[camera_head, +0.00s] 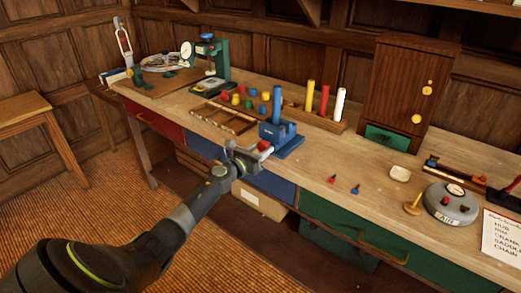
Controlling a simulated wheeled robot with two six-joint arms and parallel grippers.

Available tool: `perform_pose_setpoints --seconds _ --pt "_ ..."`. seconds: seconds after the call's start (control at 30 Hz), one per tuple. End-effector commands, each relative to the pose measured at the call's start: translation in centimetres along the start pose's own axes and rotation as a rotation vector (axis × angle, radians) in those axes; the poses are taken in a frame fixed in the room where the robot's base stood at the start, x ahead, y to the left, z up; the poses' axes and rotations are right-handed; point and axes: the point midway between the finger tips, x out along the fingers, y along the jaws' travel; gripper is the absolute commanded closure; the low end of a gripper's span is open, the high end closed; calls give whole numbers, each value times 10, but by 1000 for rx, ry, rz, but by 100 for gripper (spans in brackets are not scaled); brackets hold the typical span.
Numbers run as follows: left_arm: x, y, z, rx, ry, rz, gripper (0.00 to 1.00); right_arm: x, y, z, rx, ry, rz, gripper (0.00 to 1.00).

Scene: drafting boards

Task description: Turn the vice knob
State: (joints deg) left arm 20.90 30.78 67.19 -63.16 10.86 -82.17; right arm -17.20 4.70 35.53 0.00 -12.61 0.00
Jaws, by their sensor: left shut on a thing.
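The blue vice (287,146) stands at the front edge of the workbench, near the middle of the picture. Its knob (264,146) shows as a small red and pale part on the vice's front left side. My left arm reaches up from the lower left, and my left gripper (259,154) is shut on the knob. The fingers hide part of the knob, so its turn angle cannot be read. A blue cylinder (277,104) stands upright just behind the vice. My right gripper is not in view.
A wooden tray (222,119) and several coloured pegs lie behind and left of the vice. Tall red, yellow and white cylinders stand in a rack (315,119) behind it. A wooden cabinet (402,85) stands farther right.

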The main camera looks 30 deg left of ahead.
Motion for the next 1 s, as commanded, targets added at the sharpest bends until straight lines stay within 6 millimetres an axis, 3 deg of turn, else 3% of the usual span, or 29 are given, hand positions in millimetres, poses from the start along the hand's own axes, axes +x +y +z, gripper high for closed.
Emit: perform_pose_setpoints --seconds 0.43,1.0 --pt "0 0 0 -125 1 -1 81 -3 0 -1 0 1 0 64" --pt "0 1 0 -644 1 0 81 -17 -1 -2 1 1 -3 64"
